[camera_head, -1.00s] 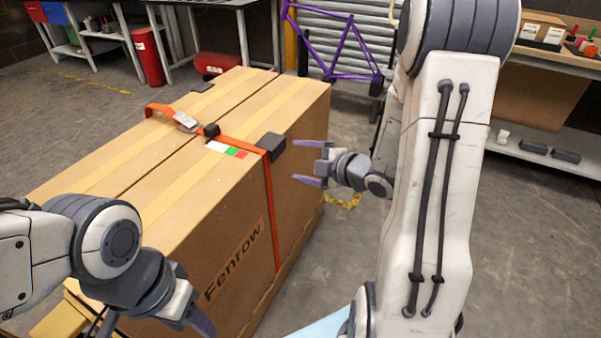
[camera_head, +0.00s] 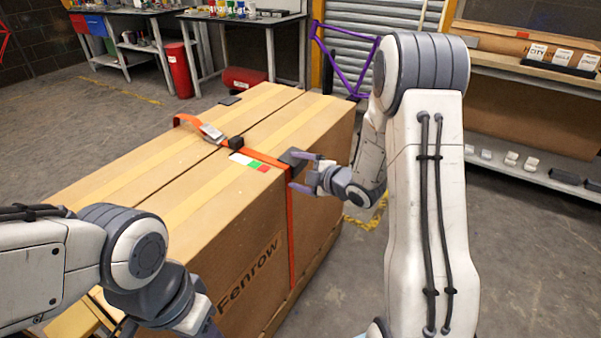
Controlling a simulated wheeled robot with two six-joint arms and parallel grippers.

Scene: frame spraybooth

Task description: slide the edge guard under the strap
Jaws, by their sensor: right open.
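A large cardboard box (camera_head: 255,235) marked "Fenrow" stands in the middle. An orange strap (camera_head: 290,240) crosses its top, bends over the right top edge and hangs down the side. A dark edge guard (camera_head: 291,157) sits on that top edge at the strap; I cannot tell how much of it is under the strap. My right gripper (camera_head: 299,171) is open at the box's right side, its upper fingertip in front of the guard; contact is unclear. My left gripper (camera_head: 195,316) is low in front of the box, its fingers cut off by the picture's bottom.
A metal buckle (camera_head: 211,131) and a small black block (camera_head: 236,142) are along the strap. A white, green and red label (camera_head: 249,162) lies beside it. A dark flat piece (camera_head: 229,100) lies farther back on the box. Floor right of the box is clear.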

